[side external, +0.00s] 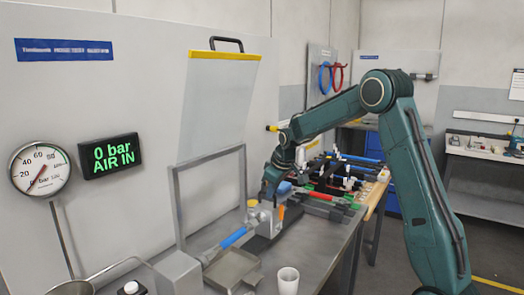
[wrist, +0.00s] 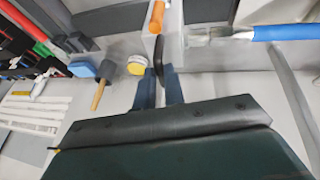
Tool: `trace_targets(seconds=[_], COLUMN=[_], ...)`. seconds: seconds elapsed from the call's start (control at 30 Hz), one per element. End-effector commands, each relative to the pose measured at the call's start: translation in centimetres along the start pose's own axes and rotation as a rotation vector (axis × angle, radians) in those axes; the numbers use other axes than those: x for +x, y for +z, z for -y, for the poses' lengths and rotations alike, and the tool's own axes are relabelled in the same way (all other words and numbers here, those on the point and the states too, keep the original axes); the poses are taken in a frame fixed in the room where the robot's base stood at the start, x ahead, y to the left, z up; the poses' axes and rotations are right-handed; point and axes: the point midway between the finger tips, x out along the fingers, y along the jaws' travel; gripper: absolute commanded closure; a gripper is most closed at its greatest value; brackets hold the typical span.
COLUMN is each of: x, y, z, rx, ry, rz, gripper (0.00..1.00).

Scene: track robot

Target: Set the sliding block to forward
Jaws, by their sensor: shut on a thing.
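A light grey block (side external: 266,216) stands at the end of the blue tube on the bench; I take it to be the sliding block. It also shows at the top of the wrist view (wrist: 174,40), with an orange part (wrist: 157,16) on it. My gripper (side external: 267,194) points down at this block. In the wrist view, its two dark fingers (wrist: 159,74) are shut on a black curved handle (wrist: 158,54) against the block. The handle's lower end is hidden between the fingers. I cannot tell which position the block is set to.
The blue tube (side external: 232,238) runs to the block's left. A grey upright frame (side external: 177,215) and a tilted clear panel (side external: 220,105) stand behind. A white cup (side external: 288,281) is near the front edge. A blue-headed piece (wrist: 82,69) and a yellow-white round cap (wrist: 137,65) are close left of the fingers.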

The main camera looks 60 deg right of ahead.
Motion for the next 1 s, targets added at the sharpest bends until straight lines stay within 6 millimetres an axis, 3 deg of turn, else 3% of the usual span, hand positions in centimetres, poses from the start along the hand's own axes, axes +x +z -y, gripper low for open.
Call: trace_targets(seconds=[0.37, 0.4, 0.5, 1.0], x=[-0.12, -0.12, -0.11, -1.0], y=[-0.2, -0.19, -0.15, -0.1], z=[0.63, 0.61, 0.6, 0.54], rx=[-0.003, -0.003, -0.002, -0.001], ry=[0.001, 0.001, 0.001, 0.001], rz=[-0.006, -0.006, -0.005, -0.003], gripper=[1.0, 0.81, 0.67, 0.67])
